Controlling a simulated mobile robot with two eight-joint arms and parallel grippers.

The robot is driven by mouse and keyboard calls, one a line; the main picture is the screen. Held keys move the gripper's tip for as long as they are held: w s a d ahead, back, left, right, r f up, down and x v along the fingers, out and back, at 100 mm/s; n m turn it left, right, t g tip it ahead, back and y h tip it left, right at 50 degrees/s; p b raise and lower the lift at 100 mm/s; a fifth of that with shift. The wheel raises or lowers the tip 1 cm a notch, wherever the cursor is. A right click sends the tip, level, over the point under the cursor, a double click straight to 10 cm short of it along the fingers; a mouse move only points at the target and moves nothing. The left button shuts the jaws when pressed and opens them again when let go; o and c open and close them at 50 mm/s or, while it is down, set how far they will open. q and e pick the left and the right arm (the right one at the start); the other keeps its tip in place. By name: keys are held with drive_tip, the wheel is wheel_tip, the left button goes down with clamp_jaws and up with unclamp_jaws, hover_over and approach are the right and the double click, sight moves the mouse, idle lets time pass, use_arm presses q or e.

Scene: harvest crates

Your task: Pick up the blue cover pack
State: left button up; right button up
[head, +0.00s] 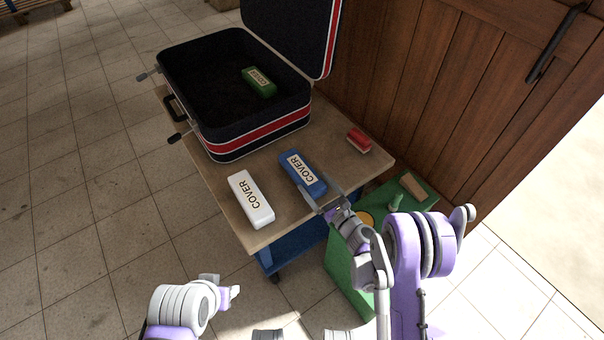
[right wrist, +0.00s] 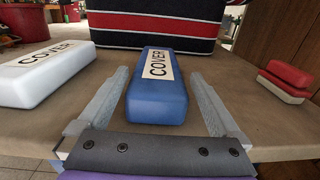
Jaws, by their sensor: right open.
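The blue cover pack (head: 302,174) lies on the table between the white cover pack and a small red block, with its label up. In the right wrist view the blue cover pack (right wrist: 158,97) lies between the two fingers of my open right gripper (right wrist: 157,100), with a gap on both sides. In the head view my right gripper (head: 325,196) is at the near end of the pack. My left gripper (head: 234,291) is low at the bottom left, away from the table; its jaws are too unclear to judge.
A white cover pack (head: 250,200) lies left of the blue one. A red-and-white block (head: 359,140) lies to the right. An open dark suitcase (head: 262,141) holds a green cover pack (head: 259,82). A green cabinet (head: 348,273) stands beside the table (head: 215,181); a wooden door is behind.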

sight(306, 174)
drive_tip(key=x, duration=0.5)
drive_tip(key=shift+w+a+f+b, duration=0.15)
drive_tip(key=shift+a+f+b, duration=0.05)
drive_tip(key=shift+a+b, duration=0.1)
drive_tip(key=shift+c, duration=0.3)
drive_tip(key=c, duration=1.3)
